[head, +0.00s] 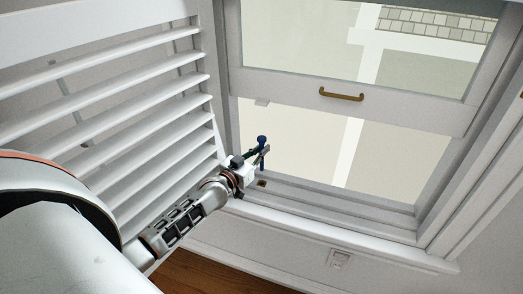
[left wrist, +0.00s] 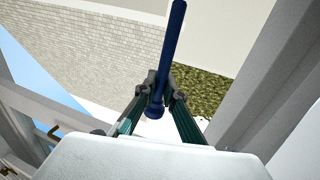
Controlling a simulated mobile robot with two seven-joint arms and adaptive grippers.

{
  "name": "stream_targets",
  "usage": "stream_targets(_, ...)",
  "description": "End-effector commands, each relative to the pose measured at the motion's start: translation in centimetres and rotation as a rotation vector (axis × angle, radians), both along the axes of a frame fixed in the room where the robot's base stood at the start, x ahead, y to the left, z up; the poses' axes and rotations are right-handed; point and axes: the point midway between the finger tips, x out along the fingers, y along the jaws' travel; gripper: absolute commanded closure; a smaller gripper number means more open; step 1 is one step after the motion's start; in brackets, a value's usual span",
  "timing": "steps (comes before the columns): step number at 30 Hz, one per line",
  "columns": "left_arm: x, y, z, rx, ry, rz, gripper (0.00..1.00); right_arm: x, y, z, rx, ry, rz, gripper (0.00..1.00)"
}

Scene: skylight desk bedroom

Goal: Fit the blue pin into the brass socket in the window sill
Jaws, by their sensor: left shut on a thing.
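The blue pin (head: 262,141) is held about upright by my left gripper (head: 260,153), with its round knob above the fingers and its shaft showing below. The left wrist view also shows the pin (left wrist: 173,45) between the fingertips of my left gripper (left wrist: 160,88). The brass socket (head: 262,183) is a small brass patch at the left end of the window sill (head: 340,212). In the head view the pin's lower end appears just above the socket, apart from it; the exact gap is hard to tell. The socket does not show in the left wrist view. My right gripper is not in view.
A white louvred shutter (head: 150,110) stands left of the window, close to my left arm. The window sash (head: 400,104) with a brass handle (head: 341,95) is raised above the opening. The sill right of the socket is clear.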

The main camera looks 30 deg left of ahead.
Motion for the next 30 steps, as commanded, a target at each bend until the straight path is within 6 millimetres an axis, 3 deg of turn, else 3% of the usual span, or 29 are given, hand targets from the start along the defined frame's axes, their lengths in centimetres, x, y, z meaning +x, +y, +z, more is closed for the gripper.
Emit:
stream_targets(4, 0.0, 0.0, 0.4, 0.0, -0.001, 0.006, 1.0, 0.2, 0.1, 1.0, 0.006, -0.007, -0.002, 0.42)
stream_targets(16, -0.1, 0.0, -3.6, 0.0, 0.005, 0.005, 1.0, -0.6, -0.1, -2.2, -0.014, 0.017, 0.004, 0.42)
stream_targets(24, -0.1, 0.0, -5.5, 0.0, 0.004, 0.005, 1.0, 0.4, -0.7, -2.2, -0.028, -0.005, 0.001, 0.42)
stream_targets(30, 0.0, 0.0, -5.8, 0.0, 0.001, 0.005, 1.0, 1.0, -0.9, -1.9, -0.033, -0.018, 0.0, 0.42)
